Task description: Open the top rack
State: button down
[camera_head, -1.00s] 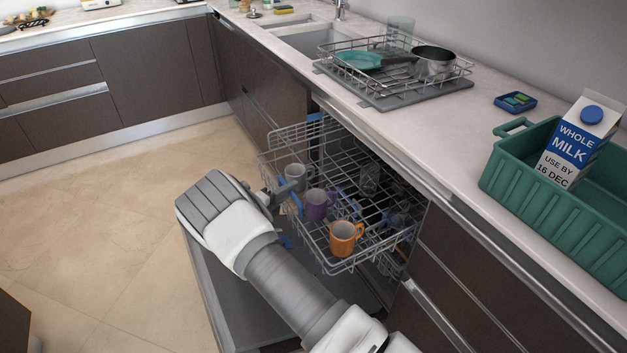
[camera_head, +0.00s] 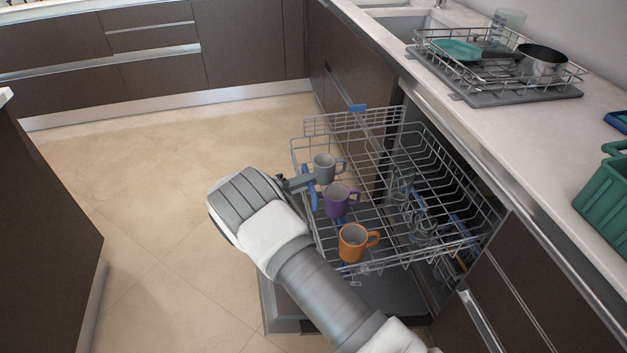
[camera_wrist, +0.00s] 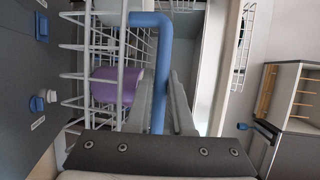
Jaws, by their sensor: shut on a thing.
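The top rack (camera_head: 345,124) is a grey wire basket that juts well out of the dishwasher below the counter. It holds a grey mug (camera_head: 324,169), a purple mug (camera_head: 337,201), an orange mug (camera_head: 354,243) and clear glasses (camera_head: 422,230). My gripper (camera_head: 298,184) is at the rack's outer front side. In the wrist view, my gripper (camera_wrist: 162,95) is shut on the rack's blue handle (camera_wrist: 157,65), which passes between the fingers. My wrist hides part of the rack's front in the head view.
The dishwasher door (camera_head: 288,308) is folded down below the rack, partly behind my arm. A dish drainer (camera_head: 515,85) and a green crate (camera_head: 606,195) stand on the counter. Open floor lies left of my arm, with a dark cabinet (camera_head: 45,230) at far left.

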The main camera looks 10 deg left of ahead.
jog(key=c, duration=0.8)
grip_release()
jog(key=p+v, duration=0.2)
jog(key=v, duration=1.5)
jog(key=shift+s, duration=0.2)
jog(key=shift+a, duration=0.1)
